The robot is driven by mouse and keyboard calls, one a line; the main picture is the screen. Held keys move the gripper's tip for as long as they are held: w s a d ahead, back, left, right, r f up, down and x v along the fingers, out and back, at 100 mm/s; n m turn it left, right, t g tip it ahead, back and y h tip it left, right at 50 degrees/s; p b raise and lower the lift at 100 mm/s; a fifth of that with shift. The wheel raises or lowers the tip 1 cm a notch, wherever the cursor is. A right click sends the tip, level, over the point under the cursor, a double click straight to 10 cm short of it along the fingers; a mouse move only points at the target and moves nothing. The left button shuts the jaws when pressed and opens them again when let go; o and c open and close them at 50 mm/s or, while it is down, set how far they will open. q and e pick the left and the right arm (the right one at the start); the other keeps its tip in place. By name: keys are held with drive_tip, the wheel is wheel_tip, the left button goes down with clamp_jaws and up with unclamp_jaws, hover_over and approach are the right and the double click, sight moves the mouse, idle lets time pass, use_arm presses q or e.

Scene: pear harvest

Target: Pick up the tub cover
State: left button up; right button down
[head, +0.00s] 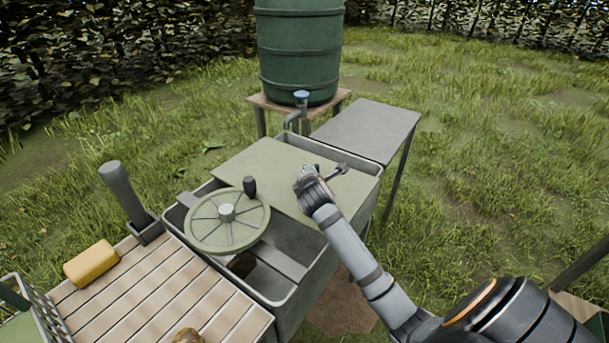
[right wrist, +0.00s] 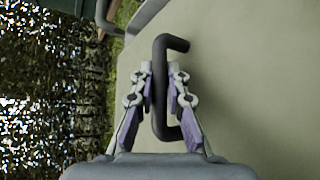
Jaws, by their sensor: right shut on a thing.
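The tub cover (head: 262,168) is a flat pale green panel lying across the far part of the grey tub (head: 292,294). It appears to rest on the tub's rim. Its dark bent handle (right wrist: 161,110) stands out from the panel in the right wrist view, where the cover (right wrist: 255,80) fills the right side. My right gripper (right wrist: 161,88) has a finger on each side of the handle and is shut on it. In the head view my right gripper (head: 328,173) is over the cover's right part. My left gripper is not in view.
A spoked wheel (head: 210,225) sits over the tub's near part. A slatted table (head: 160,295) holds a yellow block (head: 91,264). A green barrel (head: 300,45) with a tap stands behind the tub. A bare grey table (head: 370,132) is at the back right, with open grass beyond.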

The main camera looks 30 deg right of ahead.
wheel_tip(320, 180, up, 18)
drive_tip(key=p, duration=0.2)
drive_tip(key=shift+f+p, duration=0.25)
drive_tip(key=shift+p, duration=0.1)
